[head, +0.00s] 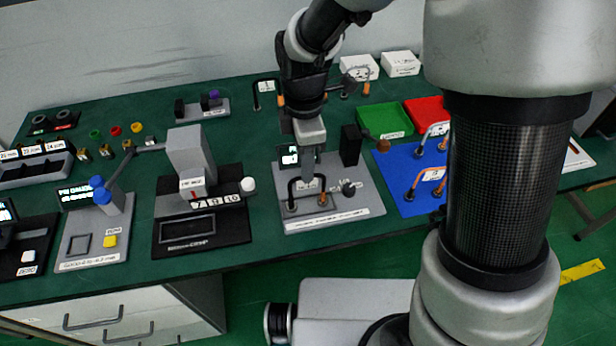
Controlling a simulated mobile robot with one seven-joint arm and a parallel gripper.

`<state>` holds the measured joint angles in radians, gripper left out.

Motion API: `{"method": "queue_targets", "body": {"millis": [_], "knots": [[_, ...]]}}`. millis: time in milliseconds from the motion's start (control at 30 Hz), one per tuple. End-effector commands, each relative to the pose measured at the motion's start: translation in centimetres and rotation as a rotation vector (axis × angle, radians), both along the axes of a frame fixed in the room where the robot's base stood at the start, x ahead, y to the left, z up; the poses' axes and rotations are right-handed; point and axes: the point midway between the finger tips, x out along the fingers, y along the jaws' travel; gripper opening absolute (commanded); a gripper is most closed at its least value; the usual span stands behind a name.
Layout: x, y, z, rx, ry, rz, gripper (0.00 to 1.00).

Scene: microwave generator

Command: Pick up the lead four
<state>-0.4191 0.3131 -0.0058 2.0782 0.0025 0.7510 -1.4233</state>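My gripper (308,168) points down over the grey test station (345,205) in the middle of the table. Its fingertips are at or just behind the top of a black U-shaped lead (291,190) with copper-coloured ends, which stands upright on that station. I cannot tell whether they touch it or whether the fingers are open or shut. A small white tag on this lead is too small to read. Other U-shaped leads stand on the blue mat: an orange one (416,184) with a white tag and another (421,143) behind it. I cannot tell which lead is number four.
A green tray (385,118) and a red tray (422,108) lie behind the blue mat (400,163). A black press-like station (190,232) stands left of the grey one. White boxes (400,63) stand at the back.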

Motion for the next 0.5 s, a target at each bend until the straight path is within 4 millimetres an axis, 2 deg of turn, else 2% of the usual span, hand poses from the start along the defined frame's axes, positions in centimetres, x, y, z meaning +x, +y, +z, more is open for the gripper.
{"method": "queue_targets", "body": {"millis": [100,367,500], "knots": [[-0.1,-0.1,-2.1,-0.002,0.004,-0.002,0.3],[-0.1,-0.1,-3.9,0.0,0.001,-0.002,0.3],[-0.3,-0.4,-6.0,-0.002,0.004,-0.003,0.3]]}}
